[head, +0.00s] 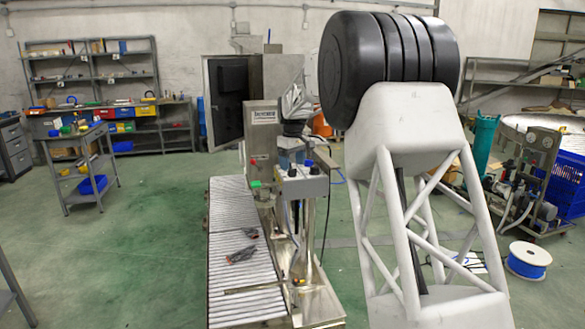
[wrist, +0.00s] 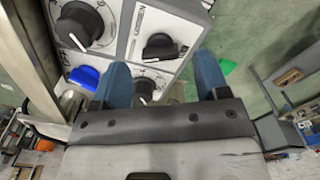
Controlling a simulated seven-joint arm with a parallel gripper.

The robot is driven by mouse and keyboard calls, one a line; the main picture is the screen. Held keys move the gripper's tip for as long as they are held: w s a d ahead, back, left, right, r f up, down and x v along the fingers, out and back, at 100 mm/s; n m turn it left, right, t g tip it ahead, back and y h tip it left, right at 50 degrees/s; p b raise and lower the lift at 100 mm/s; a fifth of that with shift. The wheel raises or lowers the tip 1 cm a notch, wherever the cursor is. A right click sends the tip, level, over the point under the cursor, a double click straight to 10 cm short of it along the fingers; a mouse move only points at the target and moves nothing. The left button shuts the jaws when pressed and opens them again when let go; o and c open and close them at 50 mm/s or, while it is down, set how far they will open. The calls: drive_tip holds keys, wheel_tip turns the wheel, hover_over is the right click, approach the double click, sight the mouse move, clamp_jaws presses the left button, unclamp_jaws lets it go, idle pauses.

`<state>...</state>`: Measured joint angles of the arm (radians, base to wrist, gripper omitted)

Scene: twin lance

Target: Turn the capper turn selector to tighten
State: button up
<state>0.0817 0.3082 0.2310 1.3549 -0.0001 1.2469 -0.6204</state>
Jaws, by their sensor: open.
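The capper's control box (head: 302,184) stands on a post beside the conveyor in the head view. In the wrist view its light panel (wrist: 128,38) carries a large black dial knob (wrist: 80,24) at upper left, a black selector knob (wrist: 160,46) at upper right, and another black knob (wrist: 145,89) between my fingers. The labels are too small to read, so I cannot tell which is the turn selector. My gripper (wrist: 160,78) is open, its blue fingers spread either side of the lower knob, which is partly hidden by my gripper body. In the head view my gripper (head: 291,160) is just above the box.
A blue button (wrist: 83,76) sits left of my left finger, close to it. The roller conveyor (head: 232,208) runs left of the box, with dark tools (head: 241,254) lying on it. Green floor is open further left, up to a grey cart (head: 78,165).

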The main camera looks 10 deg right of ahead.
drive_tip(key=shift+r, duration=2.7)
drive_tip(key=s+a+r+m+t, duration=0.1)
drive_tip(key=s+a+r+m, duration=0.1)
drive_tip(key=s, duration=1.3)
drive_tip(key=s+a+r+m, duration=0.1)
drive_tip(key=s+a+r, duration=0.15)
drive_tip(key=s, duration=1.35)
drive_tip(key=s+a+f+m, duration=0.1)
drive_tip(key=s+f, duration=0.3)
drive_tip(key=s, duration=0.6)
drive_tip(key=s+f+m+t, duration=0.1)
drive_tip(key=s+f, duration=0.4)
drive_tip(key=s, duration=0.6)
drive_tip(key=s+a+f+m, duration=0.1)
drive_tip(key=s+f, duration=0.4)
drive_tip(key=s, duration=0.5)
drive_tip(key=shift+s+a+t, duration=0.3)
drive_tip(key=shift+s+a, duration=0.05)
drive_tip(key=shift+f, duration=0.1)
drive_tip(key=shift+c, duration=0.5)
